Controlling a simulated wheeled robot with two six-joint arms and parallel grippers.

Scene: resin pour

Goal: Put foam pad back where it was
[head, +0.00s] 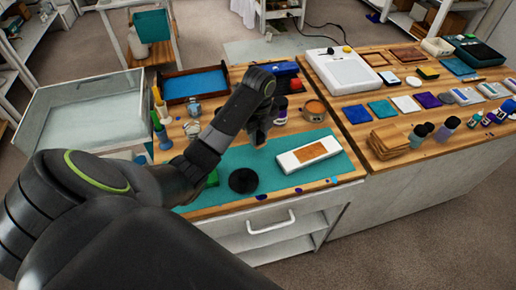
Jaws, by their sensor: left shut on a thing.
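My left arm comes in from the left, and its gripper (258,132) is above the back part of the teal mat (225,160). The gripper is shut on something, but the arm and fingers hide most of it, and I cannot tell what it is. I cannot pick out the foam pad for certain. A black round disc (243,181) lies on the mat, with a small green thing (211,179) partly hidden by my arm beside it. My right gripper is not in view.
A white tray with a tan panel (310,152) lies on the mat. An orange-brown cup (314,111) and small jars (193,129) stand behind. A blue-lined tray (195,86) is at the back. The right bench holds coloured squares (383,109), bottles (418,134) and a white device (345,70).

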